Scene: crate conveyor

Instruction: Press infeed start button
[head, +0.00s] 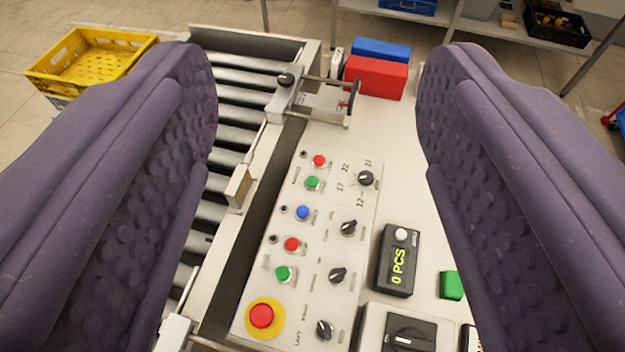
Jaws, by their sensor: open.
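My gripper (318,150) is open and empty, with one purple padded finger at each side of the view. Between the fingers lies a light grey control panel (258,318). It carries an upper red button (319,161), an upper green button (313,183), a blue button (302,213), a lower red button (292,244) and a lower green button (283,273). A large red button on a yellow ring (262,316) is at the panel's near end. The labels are too small to tell which button is infeed start. The fingers appear apart from the panel.
Several black knobs (348,228) line the panel's right side. A counter reading "0 PCS" (397,262) and a green block (452,285) stand right of it. A roller conveyor (238,113) runs along the left. Red (377,77) and blue boxes (382,50) stand behind. A yellow crate (92,58) is far left.

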